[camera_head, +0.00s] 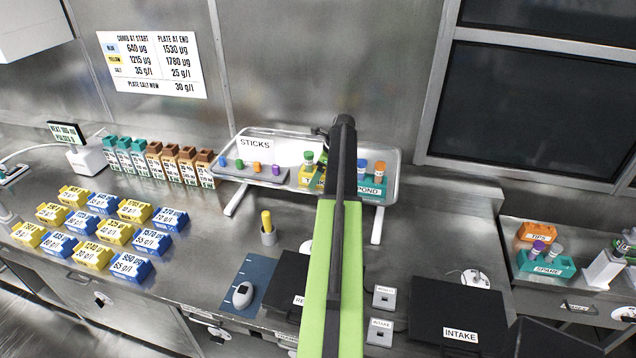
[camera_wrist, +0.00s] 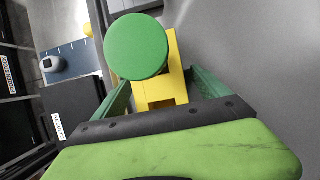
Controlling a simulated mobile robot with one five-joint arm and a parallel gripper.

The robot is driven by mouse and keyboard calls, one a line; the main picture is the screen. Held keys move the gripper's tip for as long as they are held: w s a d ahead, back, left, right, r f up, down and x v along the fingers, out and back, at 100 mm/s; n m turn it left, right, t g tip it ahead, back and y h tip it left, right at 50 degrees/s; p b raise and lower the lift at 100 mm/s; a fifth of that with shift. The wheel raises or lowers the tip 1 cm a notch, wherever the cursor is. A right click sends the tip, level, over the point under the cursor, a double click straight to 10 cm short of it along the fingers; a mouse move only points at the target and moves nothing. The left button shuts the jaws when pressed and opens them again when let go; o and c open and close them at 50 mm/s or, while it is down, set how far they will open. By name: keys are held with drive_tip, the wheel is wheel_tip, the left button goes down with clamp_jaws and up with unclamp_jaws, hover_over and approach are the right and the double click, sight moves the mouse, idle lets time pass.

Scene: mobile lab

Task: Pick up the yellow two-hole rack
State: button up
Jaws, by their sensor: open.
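The yellow two-hole rack (camera_head: 304,181) stands on the raised white shelf in the head view, partly hidden behind my arm. A green-capped vial (camera_head: 308,160) stands in its left part. In the wrist view the yellow rack (camera_wrist: 170,88) lies between the two green fingers of my gripper (camera_wrist: 162,92). The vial's round green cap (camera_wrist: 137,46) covers much of the rack's left side there. My gripper is open, with a finger on either side of the rack. I cannot tell whether either finger touches it.
A teal rack labelled POND (camera_head: 372,190) with capped vials stands just right of my arm on the same shelf. A grey SticKS tray (camera_head: 250,172) with small coloured pieces lies to the left. The shelf's rim (camera_head: 396,165) and the steel wall behind bound the space.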

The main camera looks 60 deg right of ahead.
drive_tip(key=shift+r, duration=0.1)
drive_tip(key=c, duration=1.7)
wheel_tip(320, 180, up, 10)
drive_tip(key=p, duration=1)
drive_tip(key=shift+r, duration=0.1)
